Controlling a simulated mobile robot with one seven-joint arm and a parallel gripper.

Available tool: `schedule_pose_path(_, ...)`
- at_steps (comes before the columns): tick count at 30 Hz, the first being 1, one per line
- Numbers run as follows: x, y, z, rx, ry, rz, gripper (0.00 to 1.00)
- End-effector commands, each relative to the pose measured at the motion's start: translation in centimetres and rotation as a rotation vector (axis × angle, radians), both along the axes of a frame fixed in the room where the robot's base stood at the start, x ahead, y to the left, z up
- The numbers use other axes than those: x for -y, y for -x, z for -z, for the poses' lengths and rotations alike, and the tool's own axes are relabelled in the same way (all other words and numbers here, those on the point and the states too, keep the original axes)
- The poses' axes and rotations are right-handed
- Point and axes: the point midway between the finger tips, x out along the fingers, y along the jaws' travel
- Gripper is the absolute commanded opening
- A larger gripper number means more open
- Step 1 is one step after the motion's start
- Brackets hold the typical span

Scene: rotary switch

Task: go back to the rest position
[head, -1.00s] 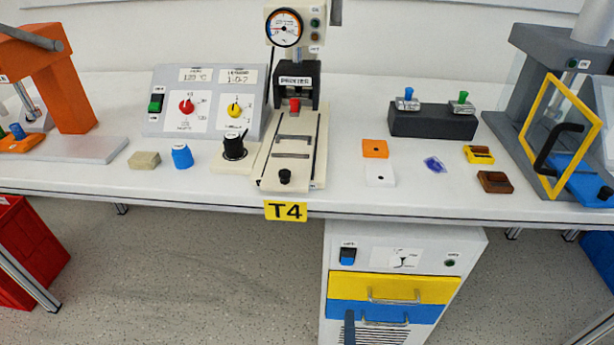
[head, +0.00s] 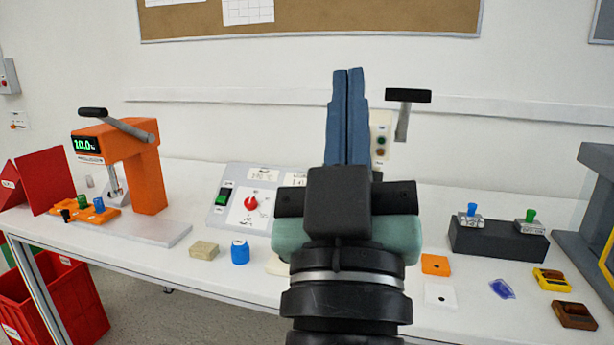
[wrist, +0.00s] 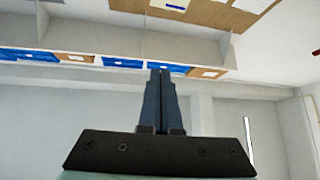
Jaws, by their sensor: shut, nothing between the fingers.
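My gripper (head: 348,72) stands raised in the middle of the head view, its two blue-grey fingers pointing up and pressed together, with nothing between them. It also shows in the wrist view (wrist: 160,72), against shelves and the upper wall. The control panel (head: 232,206) with a green switch and a red rotary knob (head: 251,203) is on the table left of my arm. My gripper and arm hide the panel's right part and most of the printer press behind them. The gripper touches nothing in view.
An orange press (head: 150,180) stands at the left. A blue knob (head: 240,252) and a beige block (head: 204,250) lie at the table's front. A dark block (head: 495,243) with two switches stands at the right, near small coloured parts. Air around the gripper looks free.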

Motion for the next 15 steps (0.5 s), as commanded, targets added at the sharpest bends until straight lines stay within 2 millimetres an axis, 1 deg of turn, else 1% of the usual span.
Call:
schedule_pose_path(1,-1.3,2.3,-2.8,0.06,-0.048,-0.083,0.0)
schedule_pose_path(2,-2.0,3.5,-4.1,0.086,-0.076,-0.131,0.0)
schedule_pose_path(3,-2.9,5.2,-5.7,0.12,-0.112,-0.199,0.0)
schedule_pose_path(4,-3.5,6.5,-6.8,0.145,-0.136,-0.249,0.0)
schedule_pose_path(6,-3.3,5.8,-9.5,0.126,-0.139,-0.239,0.0)
schedule_pose_path(11,-3.2,5.7,-13.8,0.124,-0.136,-0.235,0.0)
schedule_pose_path(15,-3.2,5.6,-18.1,0.123,-0.134,-0.234,0.0)
